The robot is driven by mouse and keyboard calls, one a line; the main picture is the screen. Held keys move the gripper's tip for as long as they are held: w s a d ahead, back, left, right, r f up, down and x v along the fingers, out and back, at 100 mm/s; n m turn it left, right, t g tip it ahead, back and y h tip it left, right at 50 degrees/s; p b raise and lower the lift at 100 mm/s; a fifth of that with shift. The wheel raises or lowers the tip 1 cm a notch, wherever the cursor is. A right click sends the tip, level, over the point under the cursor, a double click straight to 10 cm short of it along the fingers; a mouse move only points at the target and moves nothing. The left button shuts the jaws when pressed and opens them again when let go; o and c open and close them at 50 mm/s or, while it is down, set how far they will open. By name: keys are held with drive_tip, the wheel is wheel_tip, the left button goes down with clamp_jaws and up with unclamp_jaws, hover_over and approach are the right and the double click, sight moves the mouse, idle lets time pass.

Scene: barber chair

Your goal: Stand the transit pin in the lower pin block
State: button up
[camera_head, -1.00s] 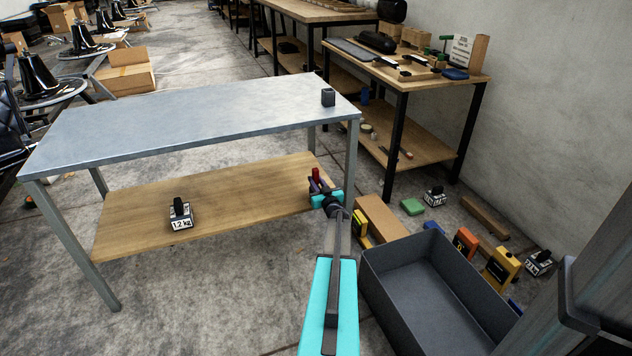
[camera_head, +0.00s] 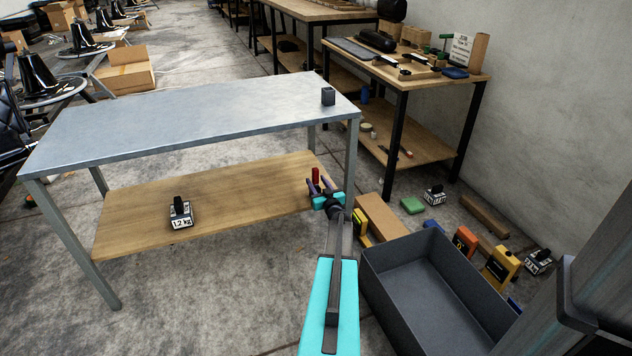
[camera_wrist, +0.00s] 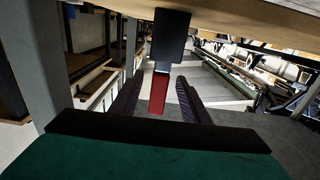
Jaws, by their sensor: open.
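The red transit pin (camera_head: 315,175) stands upright at the right end of the wooden lower shelf. In the wrist view, which appears upside down, the pin (camera_wrist: 159,95) meets a dark block, the lower pin block (camera_wrist: 170,38), by the shelf; how deep it sits cannot be told. My gripper (camera_head: 321,186) is open, its purple-grey fingers on either side of the pin with gaps. In the head view my gripper hides the lower block. Another dark block (camera_head: 328,97) sits on the steel tabletop above.
A 1.2 kg weight (camera_head: 180,214) sits on the shelf (camera_head: 240,197). A table leg (camera_head: 352,170) stands close right of my gripper, and the steel top (camera_head: 190,120) is overhead. A grey bin (camera_head: 425,300) and several boxes lie right of my arm.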

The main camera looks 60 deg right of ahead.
drive_tip(key=p+v, duration=0.2)
drive_tip(key=v, duration=1)
drive_tip(key=shift+s, duration=0.15)
drive_tip(key=shift+a, duration=0.15)
idle(0.6)
